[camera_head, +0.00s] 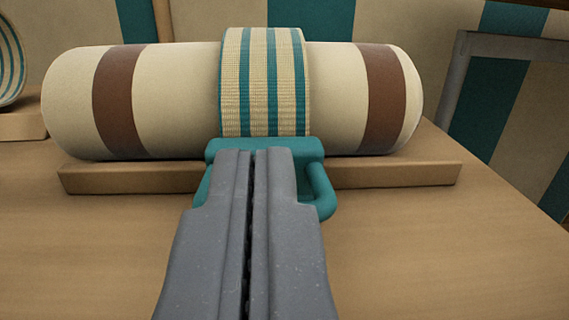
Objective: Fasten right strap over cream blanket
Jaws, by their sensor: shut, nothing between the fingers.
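The cream blanket (180,100) is a roll with two brown bands, lying on a low wooden board. A strap (265,80) with cream and teal stripes passes over its middle and comes down the near side. A teal buckle (318,190) with side loops sits at the strap's lower end, in front of the board. My gripper (254,155) is shut and empty, with its fingertips right in front of the buckle, overlapping it in the picture. I cannot tell whether they touch. The fingers hide the buckle's middle and whatever lies under it.
The wooden board (400,175) has a raised front edge above the flat wooden deck (430,260). Another striped strap (10,60) shows at the far left. A grey metal frame (455,80) stands at the right, before a striped wall. The deck in front is clear.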

